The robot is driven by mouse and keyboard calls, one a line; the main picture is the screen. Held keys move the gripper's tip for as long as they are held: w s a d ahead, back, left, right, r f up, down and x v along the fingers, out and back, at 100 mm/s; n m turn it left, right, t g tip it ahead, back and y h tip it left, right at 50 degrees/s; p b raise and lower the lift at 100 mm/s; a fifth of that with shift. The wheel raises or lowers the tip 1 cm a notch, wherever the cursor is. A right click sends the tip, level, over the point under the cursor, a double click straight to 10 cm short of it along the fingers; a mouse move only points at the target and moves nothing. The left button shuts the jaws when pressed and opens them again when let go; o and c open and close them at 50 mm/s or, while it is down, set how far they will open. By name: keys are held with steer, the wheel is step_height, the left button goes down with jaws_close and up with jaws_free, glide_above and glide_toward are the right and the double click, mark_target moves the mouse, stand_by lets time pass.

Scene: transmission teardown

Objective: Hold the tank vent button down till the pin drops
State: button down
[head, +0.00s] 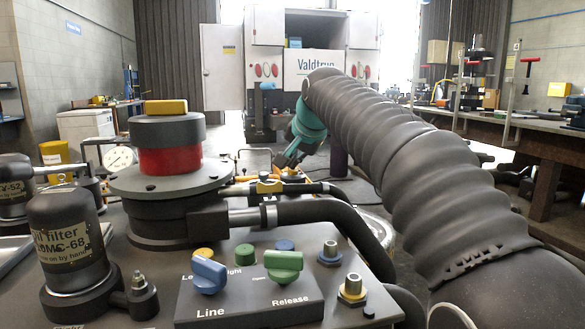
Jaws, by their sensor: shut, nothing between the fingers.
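My gripper (284,162) shows small in the head view, beyond the black round housing, with its fingers pointing down and left. It is shut and empty, and stands apart from the control box. No label readable here says tank vent. A yellow block (166,106) sits on top of the black and red cylinder (169,160). The control box (250,308) carries a blue knob (209,275) marked Line and a green knob (284,266) marked Release. Behind them are small yellow (203,254), green (244,255) and blue (285,245) round caps. I cannot make out the pin.
A black oil filter (65,230) stands at the left. A thick black hose (335,215) curves between the box and my arm. A white gauge (120,159) is behind the housing. A workbench (540,140) runs along the right; a Valdtrup-like sign (318,62) hangs at the back.

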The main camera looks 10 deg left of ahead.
mark_target(294, 171)
steer(key=shift+r+p, duration=0.95)
steer(key=shift+r+p, duration=0.8)
steer(key=shift+r, duration=1.7)
